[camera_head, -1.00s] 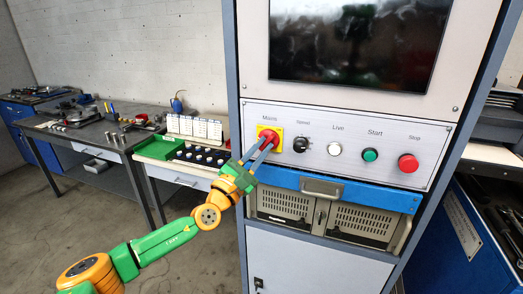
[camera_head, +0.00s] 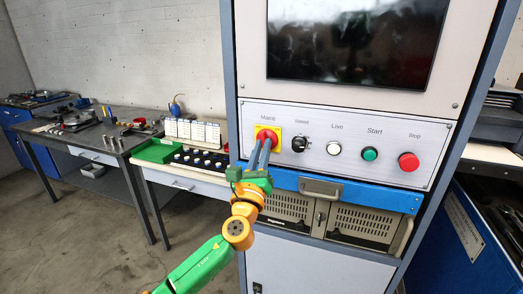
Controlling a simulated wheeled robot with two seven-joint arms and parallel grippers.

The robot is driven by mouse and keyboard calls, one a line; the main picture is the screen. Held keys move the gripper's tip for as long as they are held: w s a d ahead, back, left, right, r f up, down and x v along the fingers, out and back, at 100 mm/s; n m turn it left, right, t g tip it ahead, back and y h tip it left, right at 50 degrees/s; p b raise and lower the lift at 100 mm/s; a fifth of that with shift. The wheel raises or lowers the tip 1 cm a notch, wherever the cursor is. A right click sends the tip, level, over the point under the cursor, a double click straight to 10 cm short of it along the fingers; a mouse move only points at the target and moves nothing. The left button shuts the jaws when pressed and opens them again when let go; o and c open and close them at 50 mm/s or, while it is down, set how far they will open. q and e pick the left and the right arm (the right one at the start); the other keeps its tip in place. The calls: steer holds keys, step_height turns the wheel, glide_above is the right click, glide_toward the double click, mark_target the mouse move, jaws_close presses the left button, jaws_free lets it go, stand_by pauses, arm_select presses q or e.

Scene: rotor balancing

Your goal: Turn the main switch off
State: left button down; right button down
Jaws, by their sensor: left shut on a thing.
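The main switch (camera_head: 267,134) is a red rotary knob on a yellow square plate under the label "Mains", at the left end of the cabinet's control panel (camera_head: 330,180). My left gripper (camera_head: 263,148) reaches up to it from below, and its two blue-grey fingers are shut on the red knob. The fingers cover the lower part of the knob, so its exact angle is hard to tell. My right gripper is not in view.
Right of the switch sit a black speed knob (camera_head: 300,144), a white Live lamp (camera_head: 334,148), a green Start button (camera_head: 370,153) and a red Stop button (camera_head: 408,161). A blue drawer (camera_head: 370,194) with a handle lies below. Workbenches (camera_head: 90,140) stand at the left.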

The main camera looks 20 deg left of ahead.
arm_select(q)
steer(key=n+y, duration=0.1)
steer(key=n, duration=0.2)
steer(key=n+g+y, duration=0.1)
steer(key=n+y, duration=0.1)
steer(key=n, duration=0.2)
steer(key=shift+d+r+n+g, duration=0.1)
steer(key=shift+d+n+g, duration=0.05)
steer(key=shift+n+g, duration=0.15)
stand_by(0.3)
steer(key=c, duration=0.9)
jaws_free()
steer(key=shift+o, duration=0.2)
steer(key=b+v, duration=0.1)
steer(key=v, duration=0.6)
